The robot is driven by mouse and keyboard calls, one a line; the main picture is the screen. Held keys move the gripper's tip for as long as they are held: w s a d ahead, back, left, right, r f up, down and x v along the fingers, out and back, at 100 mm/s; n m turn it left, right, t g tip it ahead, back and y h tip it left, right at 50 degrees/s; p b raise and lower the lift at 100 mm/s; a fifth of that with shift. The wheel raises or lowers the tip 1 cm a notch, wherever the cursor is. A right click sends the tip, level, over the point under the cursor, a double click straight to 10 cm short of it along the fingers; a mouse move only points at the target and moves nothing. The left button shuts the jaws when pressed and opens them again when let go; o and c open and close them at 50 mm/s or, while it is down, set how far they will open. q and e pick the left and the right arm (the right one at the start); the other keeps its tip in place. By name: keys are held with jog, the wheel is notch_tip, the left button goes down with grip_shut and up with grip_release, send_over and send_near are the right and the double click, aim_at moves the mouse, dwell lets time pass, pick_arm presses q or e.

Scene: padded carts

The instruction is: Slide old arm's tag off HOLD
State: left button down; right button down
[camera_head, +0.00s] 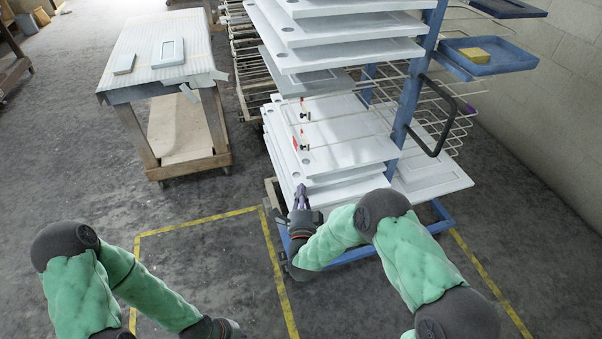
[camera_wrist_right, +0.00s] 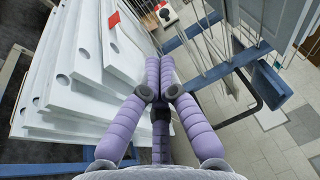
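Two small red tags with dark parts show on the rack's wire arms in the head view, an upper one (camera_head: 304,109) and a lower one (camera_head: 301,143). In the right wrist view a red tag (camera_wrist_right: 114,20) shows by the edge of a white panel. No HOLD lettering is readable. My right gripper (camera_head: 301,196) is low at the rack's front left corner, below the tags and apart from them. Its purple fingertips (camera_wrist_right: 160,64) meet, with nothing visible between them. My left gripper (camera_head: 226,329) is at the bottom edge, its fingers not clear.
The blue rack (camera_head: 405,95) holds several white panels (camera_head: 345,137) on wire shelves, with a black handle (camera_head: 452,118) at its right. A blue tray (camera_head: 483,58) holds a yellow block. A covered cart (camera_head: 137,70) stands left. Yellow-taped floor (camera_head: 205,265) in front is clear.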

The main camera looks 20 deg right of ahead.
jog(key=b+x, duration=0.2)
jog(key=x, duration=1.1)
jog(key=shift+w, duration=0.2)
jog(key=shift+f+b, duration=0.1)
jog(key=shift+b, duration=0.2)
jog(key=w+b, duration=0.2)
jog(key=w, duration=0.1)
jog(key=shift+w, duration=0.15)
jog(key=shift+b, duration=0.3)
